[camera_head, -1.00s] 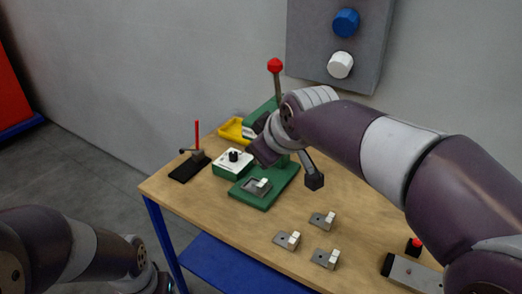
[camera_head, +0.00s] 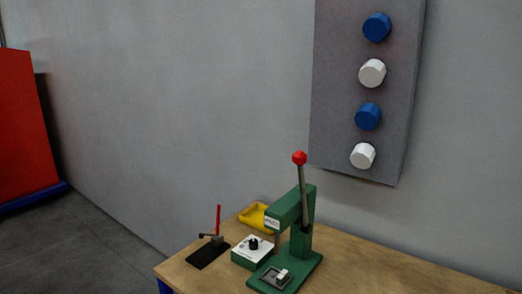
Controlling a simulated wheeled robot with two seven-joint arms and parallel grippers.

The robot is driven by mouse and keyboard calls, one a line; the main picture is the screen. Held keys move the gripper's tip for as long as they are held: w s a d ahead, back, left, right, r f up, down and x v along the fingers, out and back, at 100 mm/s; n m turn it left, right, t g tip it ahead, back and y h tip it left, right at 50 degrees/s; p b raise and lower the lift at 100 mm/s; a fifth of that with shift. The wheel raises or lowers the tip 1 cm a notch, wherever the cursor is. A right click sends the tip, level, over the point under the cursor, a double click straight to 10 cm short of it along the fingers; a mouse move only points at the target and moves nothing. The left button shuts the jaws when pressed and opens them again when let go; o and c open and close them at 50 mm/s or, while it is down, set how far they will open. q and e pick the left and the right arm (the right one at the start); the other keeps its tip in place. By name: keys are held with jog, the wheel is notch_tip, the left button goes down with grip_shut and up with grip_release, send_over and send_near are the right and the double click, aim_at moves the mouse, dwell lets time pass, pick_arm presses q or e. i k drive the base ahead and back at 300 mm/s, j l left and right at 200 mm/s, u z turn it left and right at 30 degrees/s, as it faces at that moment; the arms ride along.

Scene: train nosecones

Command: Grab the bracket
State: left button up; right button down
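A small grey bracket with a pale block on it (camera_head: 282,276) sits on the base of the green press (camera_head: 299,243), at the bottom of the head view. The press stands upright, and its lever with a red knob (camera_head: 299,158) points up. Neither of my grippers is in view, so I cannot see whether they are open or hold anything. The front part of the table, where other brackets lay, is outside the picture.
A green and white box with a black knob (camera_head: 252,251) stands left of the press. A black stand with a red rod (camera_head: 217,222) is at the table's left end. A yellow tray (camera_head: 251,219) lies behind. A grey wall panel (camera_head: 338,109) carries blue and white knobs.

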aim_at(279, 279)
jog(key=i+j, duration=0.45)
jog(key=j, duration=0.15)
jog(key=i+j+z, duration=0.1)
jog(key=z, duration=0.35)
jog(key=i+j+z, duration=0.1)
jog(key=j+z, duration=0.2)
jog(key=z, duration=0.2)
jog(key=j+z, duration=0.25)
jog(key=z, duration=0.2)
jog(key=j+z, duration=0.25)
jog(key=z, duration=0.25)
jog(key=i+j+z, duration=0.35)
jog(key=i, duration=0.15)
